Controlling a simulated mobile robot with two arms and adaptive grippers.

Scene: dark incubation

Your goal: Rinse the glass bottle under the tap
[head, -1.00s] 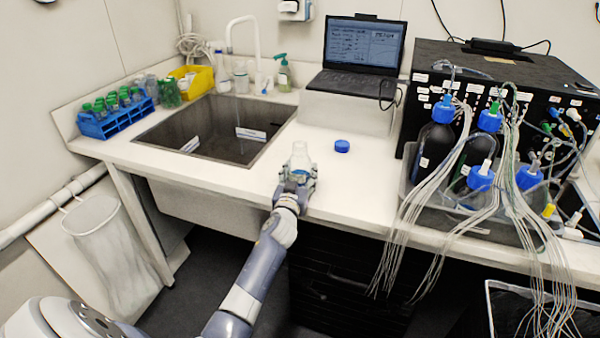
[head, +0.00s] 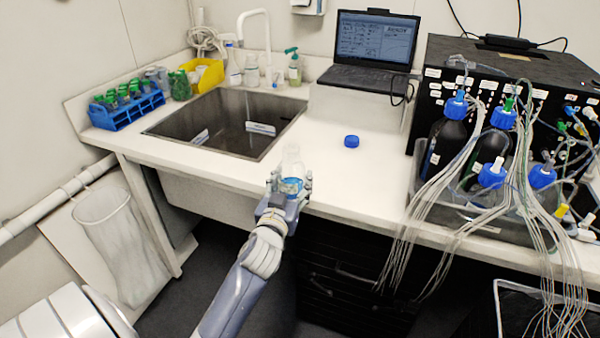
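The clear glass bottle (head: 292,162), with a blue and white label, is upright and uncapped near the counter's front edge, right of the sink. My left gripper (head: 290,184) has its fingers on both sides of the lower bottle and is shut on it. I cannot tell whether the bottle's base touches the counter. The white tap (head: 267,45) rises behind the dark sink basin (head: 215,115), its spout bent over at the top. My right gripper is not in view.
A blue cap (head: 351,141) lies on the counter. A laptop (head: 372,50) stands behind. Tubed bottles in a grey tray (head: 455,218) fill the right side.

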